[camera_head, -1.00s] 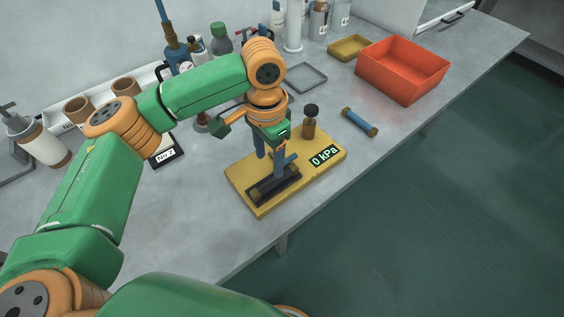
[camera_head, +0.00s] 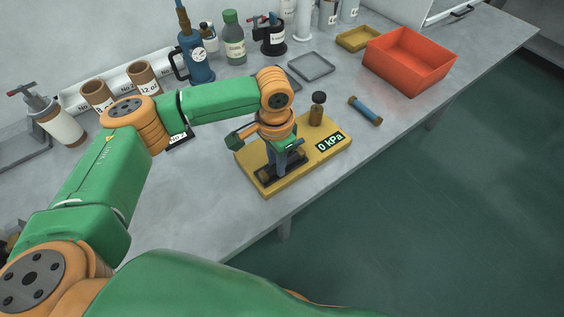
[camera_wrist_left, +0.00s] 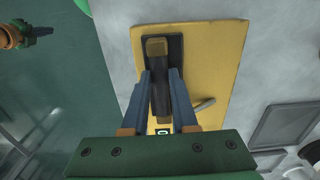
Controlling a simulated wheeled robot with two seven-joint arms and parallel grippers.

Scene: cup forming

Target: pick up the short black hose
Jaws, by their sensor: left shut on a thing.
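The short black hose (camera_wrist_left: 160,95) lies lengthwise in a dark cradle on a yellow board (camera_head: 325,140). A brass end (camera_wrist_left: 156,47) of the hose shows at the top in the left wrist view. My left gripper (camera_wrist_left: 161,80) is shut on the hose, with one blue-grey finger on each side. In the head view my left gripper (camera_head: 284,163) is down at the cradle and hides much of the hose. I cannot tell whether the hose is clear of the cradle.
The board also carries a brown bottle-like fitting (camera_head: 317,112) and a 0 kPa display (camera_head: 330,142). A blue hose (camera_head: 365,110) lies to the right, near a red bin (camera_head: 410,62). Bottles and a blue pump (camera_head: 194,58) stand behind. The bench front is clear.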

